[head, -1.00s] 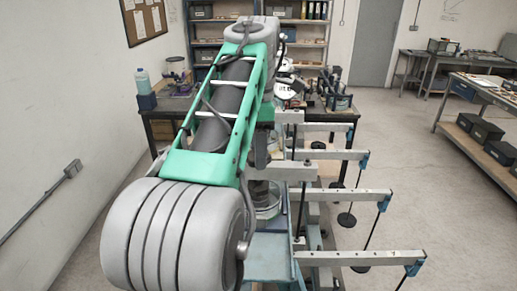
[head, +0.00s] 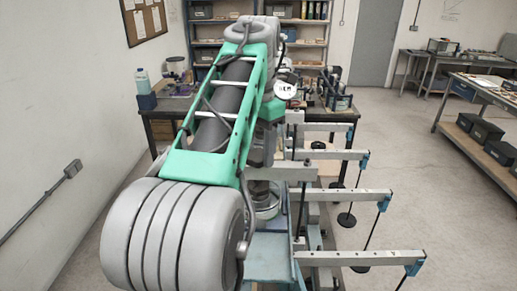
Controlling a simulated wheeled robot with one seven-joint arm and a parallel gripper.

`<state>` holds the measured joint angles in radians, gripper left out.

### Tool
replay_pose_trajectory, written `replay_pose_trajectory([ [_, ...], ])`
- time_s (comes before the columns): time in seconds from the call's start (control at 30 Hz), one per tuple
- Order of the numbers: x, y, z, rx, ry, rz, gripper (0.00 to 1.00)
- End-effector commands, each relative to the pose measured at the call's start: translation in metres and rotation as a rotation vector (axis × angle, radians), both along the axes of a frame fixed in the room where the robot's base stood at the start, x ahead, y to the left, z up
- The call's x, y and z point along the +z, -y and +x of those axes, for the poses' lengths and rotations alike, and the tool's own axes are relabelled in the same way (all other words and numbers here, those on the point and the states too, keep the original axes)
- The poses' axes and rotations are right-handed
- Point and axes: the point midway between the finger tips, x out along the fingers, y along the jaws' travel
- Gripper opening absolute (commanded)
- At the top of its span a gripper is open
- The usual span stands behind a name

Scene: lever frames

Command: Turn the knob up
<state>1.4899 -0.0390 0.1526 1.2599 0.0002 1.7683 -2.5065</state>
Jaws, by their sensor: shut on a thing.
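No knob can be made out; my arm covers the middle of the view. A row of lever frames stands in front of me. A near lever beam (head: 365,258), a middle beam (head: 345,195) and a far beam (head: 325,127) reach out to the right, roughly level. Each has a blue end piece, such as the near one (head: 414,268), and a thin dark rod below it. Round black weights (head: 346,220) hang low beside the beams. My gripper and whatever it touches are hidden behind my arm; only a pale round wrist part shows beyond the arm.
A workbench (head: 165,108) with a blue bottle (head: 142,80) stands behind, before shelves (head: 215,50). A side table (head: 480,88) with dark boxes (head: 486,131) on its lower shelf stands at right. The floor (head: 440,200) between is clear.

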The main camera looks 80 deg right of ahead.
Motion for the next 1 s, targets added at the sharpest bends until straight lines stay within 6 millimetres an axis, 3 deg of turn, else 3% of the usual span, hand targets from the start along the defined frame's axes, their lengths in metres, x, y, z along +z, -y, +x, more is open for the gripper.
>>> replay_pose_trajectory([
  [0.37,0.001,0.000,0.000,0.008,0.000,-0.004,0.12],
  [0.4,0.001,0.000,0.000,0.008,0.000,-0.004,0.54],
  [0.63,0.000,0.000,0.000,0.006,0.000,-0.001,0.73],
  [0.87,0.000,0.000,0.000,0.005,-0.001,-0.001,0.74],
  [1.0,0.012,0.001,0.000,0.005,0.000,-0.004,0.74],
])
